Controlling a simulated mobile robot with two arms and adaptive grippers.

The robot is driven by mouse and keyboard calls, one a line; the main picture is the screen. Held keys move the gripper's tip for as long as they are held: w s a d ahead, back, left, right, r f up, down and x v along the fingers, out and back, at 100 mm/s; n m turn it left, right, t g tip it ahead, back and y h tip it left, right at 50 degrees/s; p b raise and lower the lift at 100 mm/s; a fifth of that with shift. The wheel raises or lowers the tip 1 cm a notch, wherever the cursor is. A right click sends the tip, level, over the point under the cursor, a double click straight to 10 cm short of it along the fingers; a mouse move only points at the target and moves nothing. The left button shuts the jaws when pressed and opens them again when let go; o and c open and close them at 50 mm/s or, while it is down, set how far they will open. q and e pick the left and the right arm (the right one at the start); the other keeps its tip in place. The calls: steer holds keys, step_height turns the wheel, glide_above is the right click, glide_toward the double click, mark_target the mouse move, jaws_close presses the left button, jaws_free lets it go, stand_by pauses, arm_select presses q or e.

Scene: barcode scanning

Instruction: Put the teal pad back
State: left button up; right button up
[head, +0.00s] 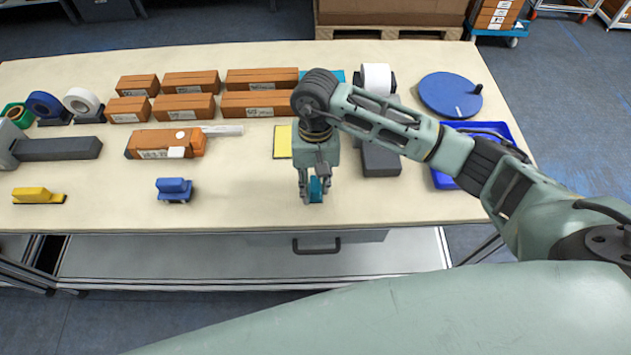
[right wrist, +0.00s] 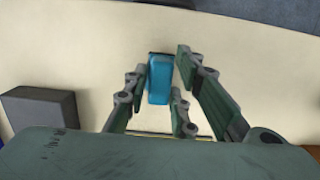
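The teal pad (head: 316,190) is near the front edge of the table, below my right gripper (head: 315,195). In the right wrist view the teal pad (right wrist: 160,80) shows as a bright block with a dark edge at its far end. My right gripper points down, with a finger on each side of the pad. The fingers are very near its sides; I cannot tell whether they touch it, or whether the pad is off the table. My left gripper is not in view.
A yellow pad (head: 284,141) lies behind the gripper, partly hidden. A dark grey box (head: 380,160) stands to its right. A blue block (head: 174,188) and a yellow block (head: 36,194) are on the left. Orange-brown boxes (head: 184,107) stand behind. The front-middle table is clear.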

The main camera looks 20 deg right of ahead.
mark_target(315, 178)
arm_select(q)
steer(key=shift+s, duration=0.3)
arm_select(e)
steer(key=shift+o, duration=1)
steer(key=shift+r, duration=0.1)
steer(key=shift+r+p, duration=0.2)
steer(key=shift+p, duration=0.1)
arm_select(q)
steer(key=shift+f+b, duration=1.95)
steer(key=shift+b, duration=0.3)
arm_select(e)
step_height(315, 178, up, 12)
steer(key=w, duration=0.1)
steer(key=shift+w+d+f, duration=0.15)
steer(key=shift+w+d, duration=0.05)
steer(key=shift+d, duration=0.05)
